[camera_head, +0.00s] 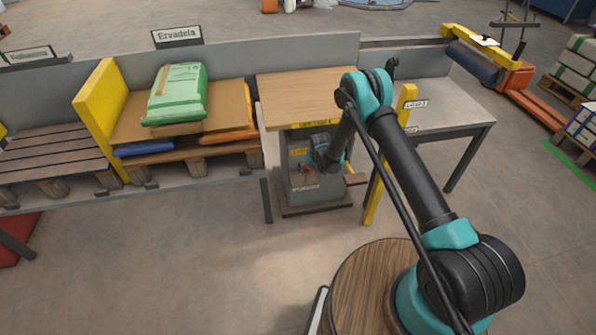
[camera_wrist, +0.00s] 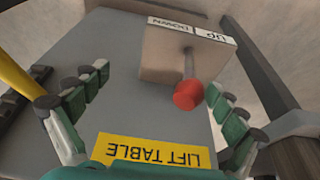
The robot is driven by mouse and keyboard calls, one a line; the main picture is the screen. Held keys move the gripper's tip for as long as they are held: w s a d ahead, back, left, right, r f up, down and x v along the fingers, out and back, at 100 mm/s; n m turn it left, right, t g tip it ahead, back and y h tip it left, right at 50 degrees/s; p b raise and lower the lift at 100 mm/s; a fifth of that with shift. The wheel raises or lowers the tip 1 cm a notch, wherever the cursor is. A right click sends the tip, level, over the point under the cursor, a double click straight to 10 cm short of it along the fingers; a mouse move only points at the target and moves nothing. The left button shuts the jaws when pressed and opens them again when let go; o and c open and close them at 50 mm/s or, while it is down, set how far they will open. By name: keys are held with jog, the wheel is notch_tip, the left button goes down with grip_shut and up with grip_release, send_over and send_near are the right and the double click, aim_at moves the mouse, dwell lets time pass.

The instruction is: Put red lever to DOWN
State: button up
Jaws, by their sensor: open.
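The red lever has a round red knob (camera_wrist: 188,95) on a short metal rod, which comes out of a beige block (camera_wrist: 165,50). An upside-down UP/DOWN label (camera_wrist: 190,25) lies along the block's edge, with UP on the right and DOWN on the left. The knob stands nearly in line with the divide between the words. My gripper (camera_wrist: 156,82) is open, with a finger on each side of the knob. The right finger is much nearer to it; contact cannot be told. In the head view, my gripper (camera_head: 322,152) is in front of the grey box, and the red lever (camera_head: 306,169) shows small below it.
The grey box (camera_wrist: 130,65) carries a yellow LIFT TABLE label (camera_wrist: 152,150). A wooden tabletop (camera_head: 310,97) overhangs it, and a yellow post (camera_head: 390,155) stands to the right. A green sack (camera_head: 177,95) lies on a pallet to the left. The floor in front is clear.

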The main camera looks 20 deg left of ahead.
aim_at(307, 169)
jog(key=shift+s+a, duration=0.45)
jog(key=shift+a, duration=0.25)
jog(key=shift+s+a, duration=0.4)
jog(key=shift+a, duration=0.3)
jog(key=shift+v, duration=4)
jog(key=shift+d, duration=0.1)
jog(key=s+d+r+m, duration=0.3)
jog(key=d+r, duration=2.3)
jog(key=s+d+r+m+t+h, duration=0.1)
jog(key=s+d+r, duration=0.5)
jog(key=s+d, duration=0.5)
jog(key=s+d+m, duration=0.2)
jog(key=s+d, duration=0.7)
jog(key=s, duration=0.5)
jog(key=shift+s+d+f+h, duration=0.25)
jog(key=shift+s+f+h, duration=0.05)
jog(key=shift+f+h, duration=0.15)
